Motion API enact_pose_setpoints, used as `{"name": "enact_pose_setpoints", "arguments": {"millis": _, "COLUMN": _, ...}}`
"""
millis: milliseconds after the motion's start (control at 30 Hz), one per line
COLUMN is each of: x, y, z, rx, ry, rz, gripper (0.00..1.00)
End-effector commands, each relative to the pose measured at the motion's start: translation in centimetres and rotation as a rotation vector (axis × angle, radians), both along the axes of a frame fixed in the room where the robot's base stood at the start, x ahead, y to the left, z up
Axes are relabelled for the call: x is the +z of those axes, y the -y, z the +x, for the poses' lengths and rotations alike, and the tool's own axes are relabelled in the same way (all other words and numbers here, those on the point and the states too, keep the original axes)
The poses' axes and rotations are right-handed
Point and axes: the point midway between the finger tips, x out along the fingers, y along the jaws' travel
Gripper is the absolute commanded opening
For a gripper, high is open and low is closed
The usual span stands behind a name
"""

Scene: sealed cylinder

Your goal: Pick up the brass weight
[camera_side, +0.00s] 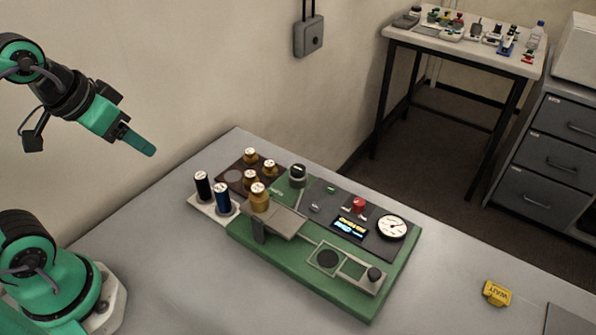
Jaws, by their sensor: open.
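Several brass weights with white tops stand together at the back left of the green device. The largest-looking brass weight (260,201) is nearest the camera, by the end of a grey metal plate (280,222). Other brass-coloured pieces, including one at the back (269,169), stand on or beside a dark brown tray (232,164). The view does not tell which one is meant. My gripper (146,148) is raised at the left, well apart from the weights, and empty. Its fingers are seen nearly edge-on, so the gap hardly shows.
A dark blue cylinder (202,187) and a blue one (222,199) stand on a white holder left of the weights. The green base (300,278) carries a dial (392,228), a display and a red knob (359,205). A yellow WAIT block (496,293) lies at right. The front left tabletop is clear.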

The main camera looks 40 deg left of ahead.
Motion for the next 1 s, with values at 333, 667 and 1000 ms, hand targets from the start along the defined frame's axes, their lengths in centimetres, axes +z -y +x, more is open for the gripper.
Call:
{"name": "enact_pose_setpoints", "arguments": {"millis": 333, "x": 0.1, "y": 0.2, "z": 0.4, "rx": 0.003, "ry": -0.013, "rz": -0.007, "gripper": 0.61}}
{"name": "enact_pose_setpoints", "arguments": {"millis": 667, "x": 0.1, "y": 2.3, "z": 3.5, "rx": 0.032, "ry": -0.115, "rz": -0.05, "gripper": 0.61}}
{"name": "enact_pose_setpoints", "arguments": {"millis": 1000, "x": -1.1, "y": 6.1, "z": 8.0, "rx": 0.091, "ry": -0.259, "rz": -0.084, "gripper": 0.61}}
